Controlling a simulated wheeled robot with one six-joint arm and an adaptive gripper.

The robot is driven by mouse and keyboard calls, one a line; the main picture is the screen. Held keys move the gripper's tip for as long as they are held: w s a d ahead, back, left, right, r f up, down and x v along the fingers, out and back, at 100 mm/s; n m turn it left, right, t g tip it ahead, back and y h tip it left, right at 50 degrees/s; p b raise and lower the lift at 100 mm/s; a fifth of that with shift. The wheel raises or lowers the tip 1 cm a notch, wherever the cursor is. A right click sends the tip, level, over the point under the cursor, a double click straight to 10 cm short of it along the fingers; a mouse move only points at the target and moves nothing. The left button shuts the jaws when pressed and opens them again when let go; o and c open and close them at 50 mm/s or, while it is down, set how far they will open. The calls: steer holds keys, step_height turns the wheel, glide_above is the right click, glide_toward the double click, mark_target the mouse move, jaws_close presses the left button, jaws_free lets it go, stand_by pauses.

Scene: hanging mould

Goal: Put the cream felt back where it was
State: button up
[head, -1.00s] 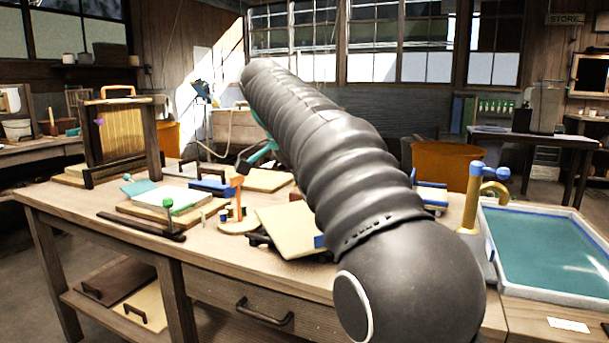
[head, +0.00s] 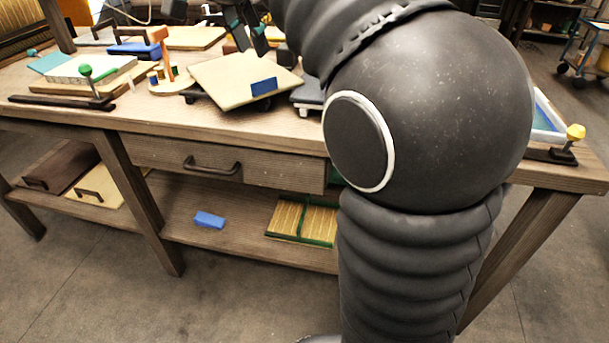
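A cream sheet or board (head: 225,88) with a blue block (head: 264,86) at its near edge lies slightly tilted on dark supports on the bench. I cannot tell whether it is the cream felt. Another cream piece (head: 192,36) lies flat farther back. My gripper (head: 247,40) shows only in part at the top of the head view, dark with teal parts, near the far edge of the tilted cream piece. I cannot tell whether it touches it, or whether its fingers are open or shut. My arm hides the bench to the right.
An orange stand (head: 164,62) is close to the tilted piece. The lower shelf (head: 185,232) holds a blue block (head: 209,219) and a slatted mat (head: 303,221).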

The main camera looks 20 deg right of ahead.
steer(key=s+f+n+t+y, duration=0.3)
steer(key=s+f+n, duration=0.9)
steer(key=s+f, duration=0.9)
step_height(320, 180, down, 3)
steer(key=shift+s+d+r+t, duration=0.1)
steer(key=shift+s+d+t, duration=0.2)
steer(key=shift+s, duration=0.1)
